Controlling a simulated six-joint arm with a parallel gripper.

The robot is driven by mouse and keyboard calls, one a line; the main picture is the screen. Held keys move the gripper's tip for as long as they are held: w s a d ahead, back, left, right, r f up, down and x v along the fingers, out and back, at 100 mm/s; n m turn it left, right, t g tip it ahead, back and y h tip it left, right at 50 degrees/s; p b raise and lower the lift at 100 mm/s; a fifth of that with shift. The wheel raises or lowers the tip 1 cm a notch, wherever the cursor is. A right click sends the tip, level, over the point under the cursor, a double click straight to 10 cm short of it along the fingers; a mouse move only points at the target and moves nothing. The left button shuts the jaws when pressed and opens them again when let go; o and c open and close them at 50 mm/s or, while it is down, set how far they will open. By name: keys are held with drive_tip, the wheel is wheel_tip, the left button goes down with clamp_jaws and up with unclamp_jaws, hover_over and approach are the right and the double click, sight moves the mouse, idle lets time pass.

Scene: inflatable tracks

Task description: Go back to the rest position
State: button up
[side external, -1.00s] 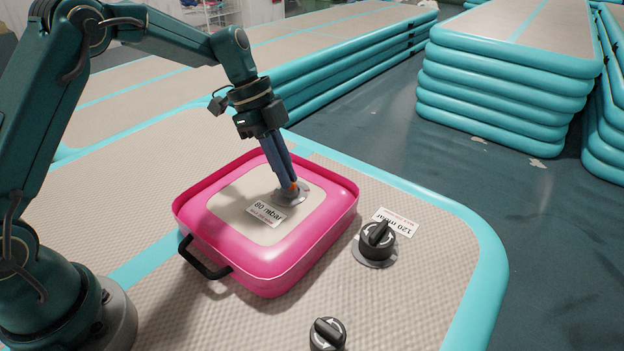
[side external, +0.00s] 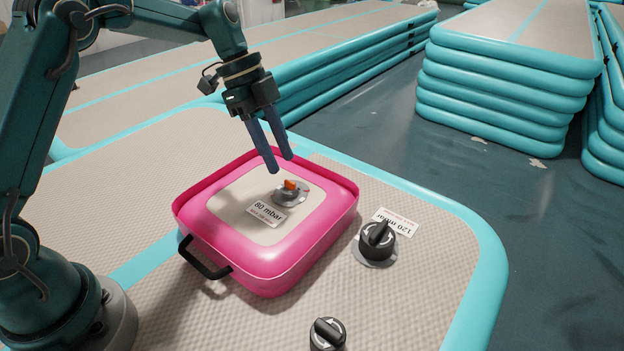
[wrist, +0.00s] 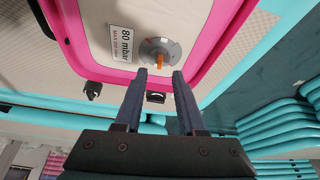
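My gripper (side external: 281,164) is open and empty, raised above the pink inflatable block (side external: 268,266). Its two fingers are apart and point down. Just below them, on the block's beige top, is a grey valve with an orange knob (side external: 290,186), clear of the fingers. In the wrist view the orange knob (wrist: 160,58) shows beyond and between the open fingertips (wrist: 160,73). An "80 mbar" label (side external: 268,213) lies next to the valve, and a black handle (side external: 203,259) is on the block's near left side.
The block rests on a beige track (side external: 440,262) with turquoise edges. A black valve knob (side external: 377,240) stands right of the block by a "120 mbar" label (side external: 396,222); another black knob (side external: 327,334) is nearer the front. Stacked turquoise tracks (side external: 500,90) stand behind.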

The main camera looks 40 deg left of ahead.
drive_tip(key=shift+s+a+r, duration=0.1)
drive_tip(key=shift+a+r, duration=0.15)
drive_tip(key=shift+r, duration=0.4)
drive_tip(key=shift+d+r, duration=0.1)
drive_tip(key=shift+r, duration=0.05)
drive_tip(key=s+d+r+n+t+y, duration=0.2)
drive_tip(key=s+d+r+t, duration=0.1)
drive_tip(key=s+r, duration=0.65)
drive_tip(key=s+a+f+n+t+y, duration=0.2)
drive_tip(key=s+f+n, duration=0.3)
drive_tip(key=s+n, duration=0.5)
drive_tip(key=n, duration=0.4)
drive_tip(key=shift+s+a+f+y, duration=0.3)
drive_tip(key=shift+s+a+f, duration=0.05)
drive_tip(key=shift+a+f, duration=0.05)
